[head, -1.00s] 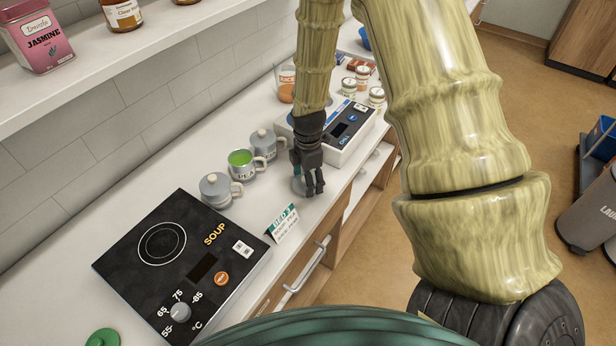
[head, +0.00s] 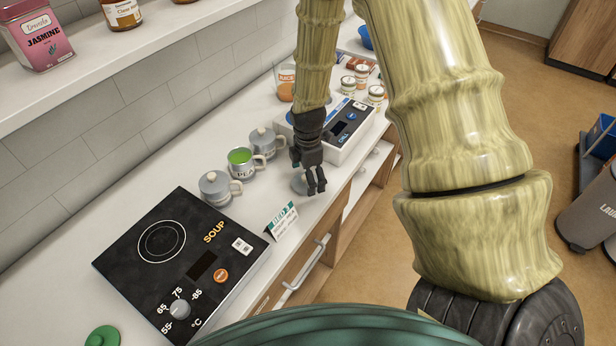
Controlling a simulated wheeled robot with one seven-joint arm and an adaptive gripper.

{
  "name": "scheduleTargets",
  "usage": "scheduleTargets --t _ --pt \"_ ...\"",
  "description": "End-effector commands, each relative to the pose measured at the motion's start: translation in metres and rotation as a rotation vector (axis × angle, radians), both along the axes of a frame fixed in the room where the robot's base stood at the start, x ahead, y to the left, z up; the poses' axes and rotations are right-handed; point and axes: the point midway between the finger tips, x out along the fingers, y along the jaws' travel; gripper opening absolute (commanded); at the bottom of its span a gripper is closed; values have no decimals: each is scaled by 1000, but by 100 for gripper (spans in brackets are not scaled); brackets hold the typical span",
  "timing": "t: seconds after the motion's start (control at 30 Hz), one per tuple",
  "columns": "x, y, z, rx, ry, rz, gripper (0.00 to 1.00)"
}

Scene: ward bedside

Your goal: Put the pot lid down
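A small grey round lid (head: 299,183) is low over the white counter, just left of my gripper's fingers and partly hidden by them. It looks flat on the counter, but I cannot tell for sure whether it touches. My gripper (head: 316,188) points down beside it, in front of the white device. Its dark fingers overlap in this view, so the gap between them and any contact with the lid are unclear. An uncovered grey pot (head: 247,168) with green contents stands to the left, between two lidded grey pots, the near one (head: 214,189) and the far one (head: 262,142).
A black hot plate (head: 165,255) marked SOUP lies at the near left. A folded card (head: 282,222) stands near the counter's front edge. A white device (head: 345,135) and small jars stand behind my gripper. A green round object (head: 102,337) is at the bottom left.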

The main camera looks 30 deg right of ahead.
Motion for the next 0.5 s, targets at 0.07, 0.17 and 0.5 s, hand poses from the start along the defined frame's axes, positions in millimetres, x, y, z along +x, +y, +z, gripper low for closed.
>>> scheduleTargets --t 0.07,0.17,0.5 --pt "1 0 5 -1 -3 0 94" --pt "1 0 14 -1 -3 0 94" --pt "1 0 50 0 -4 0 94"
